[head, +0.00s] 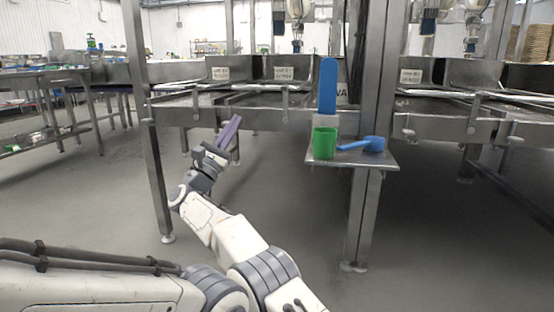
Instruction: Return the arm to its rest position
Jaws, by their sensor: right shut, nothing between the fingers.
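My right gripper (234,121) is shut and empty, with its long grey-purple fingers pointing up and away to the left of the small steel shelf (338,160). Its white and grey arm rises from the bottom of the head view. The fingers are in front of the steel line's underside, apart from the objects on the shelf. On the shelf stand a green cup (324,143) and a blue scoop (372,143) with its handle pointing left. A blue paddle (328,86) stands upright behind the cup. My left gripper is not in view.
A steel frame with hoppers (285,73) spans the back, its legs (158,185) reaching the floor. A steel table (60,76) stands at the far left with items on it. The grey floor (290,215) between the arm and the shelf post is clear.

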